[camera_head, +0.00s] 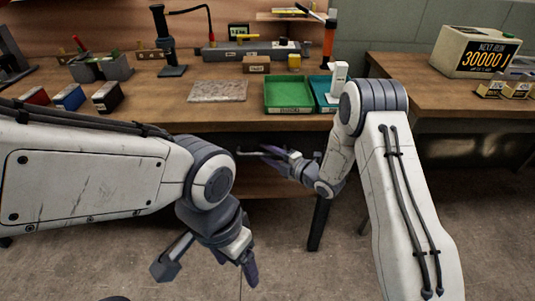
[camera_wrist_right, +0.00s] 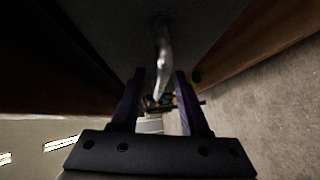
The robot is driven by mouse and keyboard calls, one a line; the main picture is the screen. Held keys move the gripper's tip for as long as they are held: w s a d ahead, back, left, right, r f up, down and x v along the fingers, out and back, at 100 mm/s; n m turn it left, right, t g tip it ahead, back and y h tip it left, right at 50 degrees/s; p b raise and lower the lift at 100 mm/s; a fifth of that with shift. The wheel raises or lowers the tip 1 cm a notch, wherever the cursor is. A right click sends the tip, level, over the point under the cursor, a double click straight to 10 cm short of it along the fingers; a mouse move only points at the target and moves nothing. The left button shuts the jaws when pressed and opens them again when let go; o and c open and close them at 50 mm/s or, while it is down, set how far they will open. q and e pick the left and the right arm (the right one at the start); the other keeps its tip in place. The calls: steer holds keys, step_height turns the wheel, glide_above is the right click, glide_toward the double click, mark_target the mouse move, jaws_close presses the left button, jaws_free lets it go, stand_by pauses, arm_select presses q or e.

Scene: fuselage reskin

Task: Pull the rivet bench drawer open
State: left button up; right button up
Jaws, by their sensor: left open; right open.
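The rivet bench (camera_head: 160,100) has a brown wooden top. In the head view its front under the top is dark and partly hidden by my arms. My right gripper (camera_head: 262,153) is just below the bench's front edge, open. In the right wrist view a dark grey surface, probably the drawer front (camera_wrist_right: 110,30), carries a pale metal handle (camera_wrist_right: 163,48). The handle lies in line with the gap between my right gripper's fingers (camera_wrist_right: 159,80); I cannot tell whether they touch it. My left gripper (camera_head: 208,265) is open and empty, low in front of the bench.
On the bench stand a green tray (camera_head: 288,94), a teal tray (camera_head: 325,92), a grey slab (camera_head: 218,91) and small bins (camera_head: 70,97). A second table (camera_head: 425,95) stands at the right. A dark bench leg (camera_head: 319,224) is close to my right arm. The floor in front is clear.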

jaws_close()
stand_by(1.4)
